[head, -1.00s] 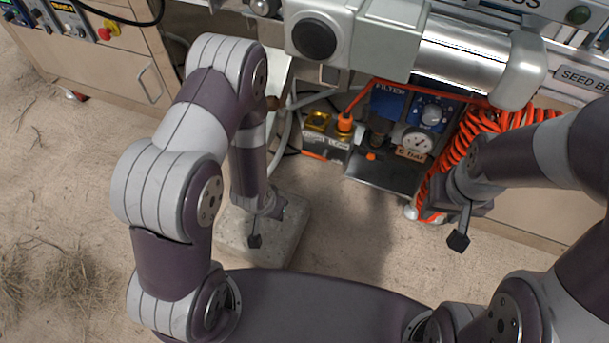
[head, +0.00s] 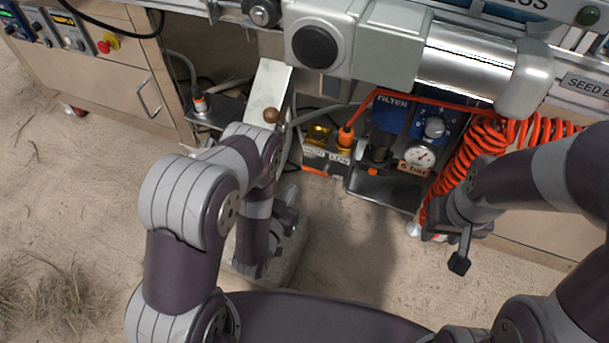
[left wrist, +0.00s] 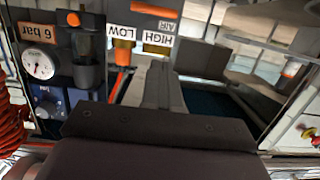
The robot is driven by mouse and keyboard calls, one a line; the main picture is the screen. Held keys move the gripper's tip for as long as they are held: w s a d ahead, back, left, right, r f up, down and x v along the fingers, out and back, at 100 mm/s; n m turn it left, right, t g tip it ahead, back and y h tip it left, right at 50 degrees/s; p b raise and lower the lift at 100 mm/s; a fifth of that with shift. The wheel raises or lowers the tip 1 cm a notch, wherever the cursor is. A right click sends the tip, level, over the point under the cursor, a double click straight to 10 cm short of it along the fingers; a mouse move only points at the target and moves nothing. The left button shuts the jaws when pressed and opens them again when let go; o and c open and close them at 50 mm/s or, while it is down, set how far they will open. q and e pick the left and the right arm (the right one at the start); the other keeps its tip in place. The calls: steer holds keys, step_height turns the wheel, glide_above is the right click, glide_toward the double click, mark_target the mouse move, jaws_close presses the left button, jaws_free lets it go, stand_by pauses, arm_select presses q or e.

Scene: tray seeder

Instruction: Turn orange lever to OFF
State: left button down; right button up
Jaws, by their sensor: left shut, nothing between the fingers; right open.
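An orange lever (head: 316,171) shows as a flat bar at the lower front of the small valve box (head: 331,151) under the machine. It also shows in the left wrist view (left wrist: 155,10), upside down, beyond the HIGH and LOW labels. My left gripper (head: 288,212) is below and left of the valve box in the head view, apart from the lever. In the left wrist view its fingers (left wrist: 160,72) are together, with nothing between them. My right gripper (head: 459,262) is open and empty, low at the right; one fingertip shows clearly.
A blue filter panel (head: 391,115) with a gauge (head: 420,156) stands right of the valve box. An orange coiled hose (head: 480,140) hangs beside it. A grey cylinder housing (head: 395,40) overhangs them. A brown-knobbed lever (head: 270,115) stands left. Sandy floor is free in front.

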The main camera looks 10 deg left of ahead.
mark_target(307, 170)
arm_select(q)
steer(key=w+d+f+b, duration=0.2)
steer(key=w+f+b, duration=0.3)
steer(key=w, duration=0.4)
steer(key=shift+w+b, duration=0.35)
steer(key=shift+b, duration=0.3)
steer(key=shift+a+f+n+h, duration=0.25)
steer(key=shift+f+n+h, duration=0.2)
steer(key=shift+n, duration=0.55)
steer(key=shift+f+n+p, duration=0.15)
steer(key=shift+n+p, duration=0.2)
steer(key=shift+n, duration=0.05)
steer(key=f+n+h, duration=0.1)
steer(key=n, duration=0.3)
steer(key=d+f+n, duration=0.1)
steer(key=f+n, duration=0.1)
steer(key=n, duration=0.1)
steer(key=d+f+n+t+h, duration=0.1)
steer(key=f+n, duration=0.1)
steer(key=n, duration=0.2)
steer(key=shift+s+n+h, duration=0.15)
steer(key=shift+n+h, duration=0.15)
steer(key=shift+h, duration=0.05)
steer(key=shift+r, duration=0.1)
